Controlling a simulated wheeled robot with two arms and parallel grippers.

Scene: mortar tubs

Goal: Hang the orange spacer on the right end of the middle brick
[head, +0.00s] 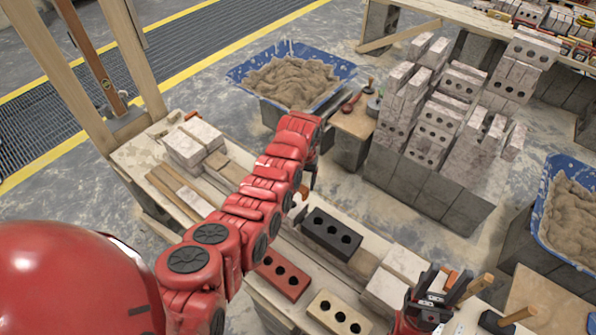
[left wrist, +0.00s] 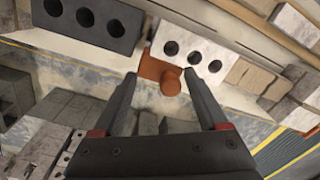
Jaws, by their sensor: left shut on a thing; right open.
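In the left wrist view the orange spacer (left wrist: 150,68), with a round knob, lies between the fingertips of my left gripper (left wrist: 161,76). It is at the end of a pale three-hole brick (left wrist: 190,48), the end facing the dark brick (left wrist: 92,20). I cannot tell whether it rests on that brick. In the head view the dark brick (head: 331,232) lies right of my left arm, which hides most of the pale brick and the left gripper. My right gripper (head: 444,284) is open near the front right of the bench, fingers up.
A red brick (head: 282,275) and a pale three-hole brick (head: 340,313) lie on the front of the bench. Blue mortar tubs stand behind (head: 290,82) and at right (head: 570,210). Stacked bricks (head: 440,120) stand behind; wooden posts (head: 135,60) rise at left.

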